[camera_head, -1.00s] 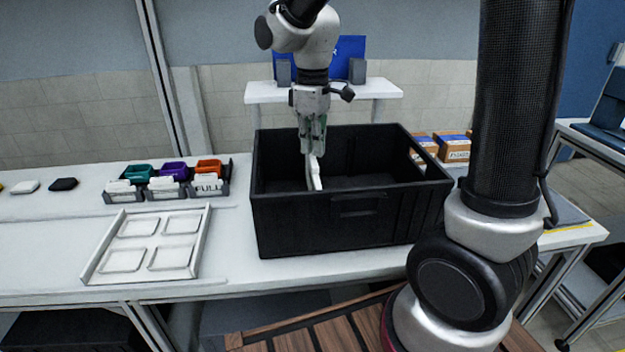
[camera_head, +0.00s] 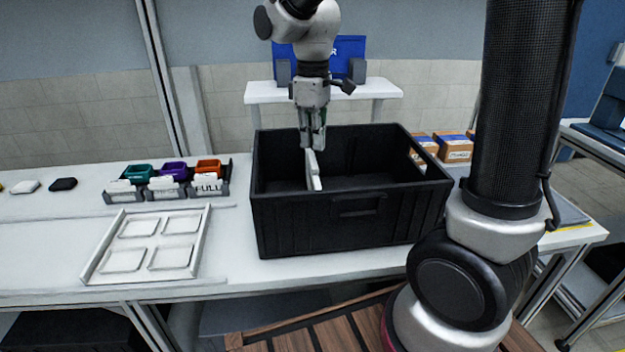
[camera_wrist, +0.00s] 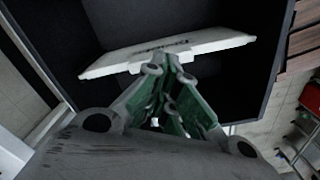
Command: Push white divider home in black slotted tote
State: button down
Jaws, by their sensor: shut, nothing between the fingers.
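The black tote (camera_head: 305,225) stands on the white bench, open at the top. The white divider (camera_head: 314,172) stands on edge inside it, left of the middle, seen nearly edge-on. In the wrist view the divider (camera_wrist: 205,43) lies across the tote (camera_wrist: 262,85) with small dark print on it. My gripper (camera_head: 313,146) is shut and empty, pointing down at the divider's top. In the wrist view its fingertips (camera_wrist: 170,57) are at the divider's edge; I cannot tell if they touch. The divider's lower edge and the slots are hidden.
A white tray with four-sided recesses (camera_head: 103,273) lies left of the tote. Behind it is a rack of teal, purple and orange bins (camera_head: 174,171). Cardboard boxes (camera_head: 455,148) stand behind the tote at right. A raised white shelf (camera_head: 262,92) is at the back.

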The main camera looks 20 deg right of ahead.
jog(key=shift+r, duration=2.25)
jog(key=shift+m, duration=0.3)
jog(key=s+d+r+m+t, duration=0.1)
jog(key=s+d+m+t, duration=0.3)
jog(key=s+d+m, duration=0.5)
jog(key=s+d, duration=0.6)
jog(key=s, duration=0.4)
jog(key=shift+r, duration=0.35)
